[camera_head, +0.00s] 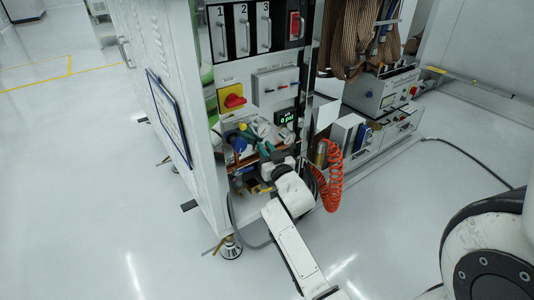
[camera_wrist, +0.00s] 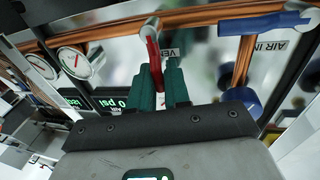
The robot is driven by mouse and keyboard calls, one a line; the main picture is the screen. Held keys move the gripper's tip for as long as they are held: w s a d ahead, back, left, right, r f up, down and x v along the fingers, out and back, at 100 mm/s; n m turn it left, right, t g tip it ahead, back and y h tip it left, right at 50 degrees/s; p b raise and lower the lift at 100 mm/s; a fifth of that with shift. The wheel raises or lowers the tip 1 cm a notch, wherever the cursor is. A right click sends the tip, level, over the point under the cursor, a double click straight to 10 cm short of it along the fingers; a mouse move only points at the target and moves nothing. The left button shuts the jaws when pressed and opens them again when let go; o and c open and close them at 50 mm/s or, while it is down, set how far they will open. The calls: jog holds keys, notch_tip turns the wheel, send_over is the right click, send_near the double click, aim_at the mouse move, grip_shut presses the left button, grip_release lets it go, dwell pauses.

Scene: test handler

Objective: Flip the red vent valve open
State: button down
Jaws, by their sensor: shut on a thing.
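The red vent valve handle (camera_wrist: 153,52) shows in the wrist view, running down from a pale round valve end at the copper pipe. A partly covered label starting "VE" is beside it. My gripper (camera_wrist: 162,75) has dark green fingers, one on each side of the handle's lower end, and is shut on it. The fingers hide the handle's tip. In the head view my arm reaches into the cabinet's lower bay, and I cannot make out the red handle there.
Right of the handle are a blue valve handle (camera_wrist: 266,24) by the "AIR IN" label and a blue round part (camera_wrist: 240,100). At left are a gauge (camera_wrist: 74,62) and a green-lit display (camera_wrist: 105,103). A coiled orange hose (camera_head: 332,175) hangs right of my arm.

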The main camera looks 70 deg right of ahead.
jog(key=c, duration=1.3)
grip_release()
jog(key=p+v, duration=0.3)
jog(key=v, duration=0.7)
jog(key=shift+s+a+p, duration=0.3)
jog(key=shift+p, duration=0.1)
jog(key=shift+f, duration=0.1)
